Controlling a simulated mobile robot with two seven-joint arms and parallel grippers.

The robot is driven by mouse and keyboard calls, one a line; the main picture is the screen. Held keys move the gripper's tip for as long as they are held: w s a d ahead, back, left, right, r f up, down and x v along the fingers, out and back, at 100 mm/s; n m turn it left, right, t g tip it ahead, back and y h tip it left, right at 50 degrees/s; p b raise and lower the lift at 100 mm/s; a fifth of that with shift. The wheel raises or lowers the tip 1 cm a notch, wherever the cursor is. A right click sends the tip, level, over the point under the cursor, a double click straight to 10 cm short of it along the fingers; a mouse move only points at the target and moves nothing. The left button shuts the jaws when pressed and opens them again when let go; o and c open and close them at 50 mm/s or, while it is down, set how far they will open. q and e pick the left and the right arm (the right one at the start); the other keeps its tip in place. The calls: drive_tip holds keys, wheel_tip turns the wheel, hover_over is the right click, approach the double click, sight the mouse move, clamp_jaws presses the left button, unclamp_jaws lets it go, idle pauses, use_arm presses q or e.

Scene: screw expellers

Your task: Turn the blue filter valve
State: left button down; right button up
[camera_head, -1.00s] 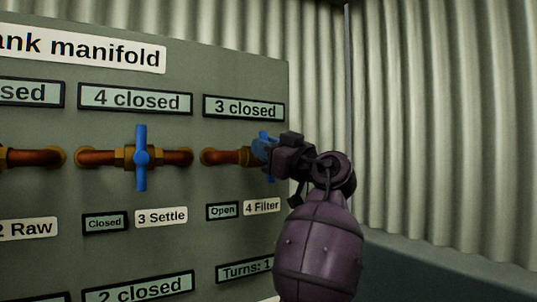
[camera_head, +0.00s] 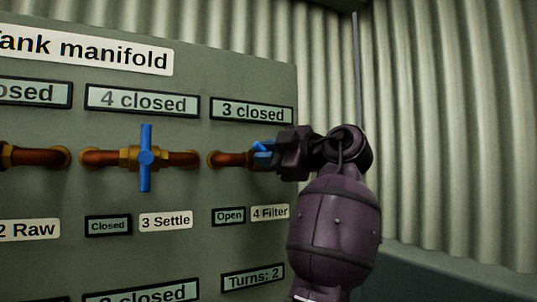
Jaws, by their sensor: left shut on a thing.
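The blue filter valve handle (camera_head: 263,154) sits on a copper pipe (camera_head: 228,160) at the right end of the manifold panel, above the label "4 Filter" (camera_head: 270,213). My left gripper (camera_head: 277,154) is shut on this handle and hides most of it. The small sign beside the label reads "Open" (camera_head: 229,216). The display below reads "Turns: 2" (camera_head: 252,277), and the one above reads "3 closed" (camera_head: 251,110). My right gripper is not in view.
Another blue valve (camera_head: 146,158) stands upright on the pipe to the left, above "3 Settle" (camera_head: 165,221) with a "Closed" sign (camera_head: 108,226). The panel's right edge is close to my gripper. A corrugated wall (camera_head: 450,130) stands behind, with free room at right.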

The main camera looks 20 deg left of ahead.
use_arm(q)
drive_tip(key=shift+f+n, duration=0.1)
drive_tip(key=shift+n, duration=0.2)
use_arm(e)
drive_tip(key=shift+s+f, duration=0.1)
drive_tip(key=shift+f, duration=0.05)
use_arm(q)
drive_tip(key=c, duration=1.1)
unclamp_jaws()
drive_tip(key=shift+s+d, duration=0.15)
drive_tip(key=shift+d, duration=0.15)
drive_tip(key=d, duration=0.3)
drive_tip(key=s+d+p, duration=0.1)
drive_tip(key=d, duration=0.2)
drive_tip(key=s+d, duration=0.1)
drive_tip(key=d, duration=0.3)
drive_tip(key=shift+r, duration=0.2)
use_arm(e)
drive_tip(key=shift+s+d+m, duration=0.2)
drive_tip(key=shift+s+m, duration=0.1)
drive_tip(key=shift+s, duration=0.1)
